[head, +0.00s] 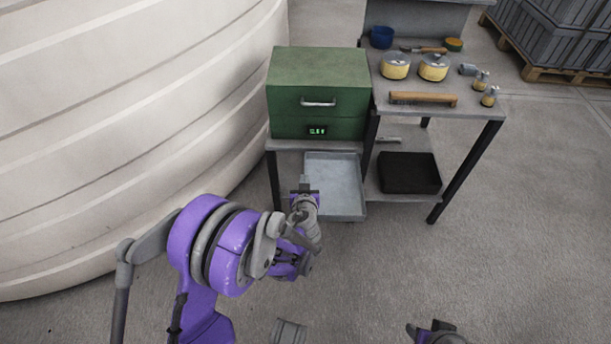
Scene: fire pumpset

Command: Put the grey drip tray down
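The grey drip tray (337,186) is a shallow rectangular pan below the green box, at the lower shelf of the workbench. Its near end sticks out past the shelf's front edge. My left gripper (304,187) is at the tray's left wall and appears shut on its rim. The fingertips are small and partly hidden by the wrist. I cannot tell whether the tray's underside touches the shelf. A dark and purple part of my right arm (436,334) shows at the bottom edge; its fingers cannot be made out.
The green box (318,92) with a handle and lit display stands above the tray. A black block (409,173) lies on the lower shelf (402,197) to the right. Yellow-sided round parts and a brush (423,98) sit on the bench top. A large cream tank (110,110) fills the left.

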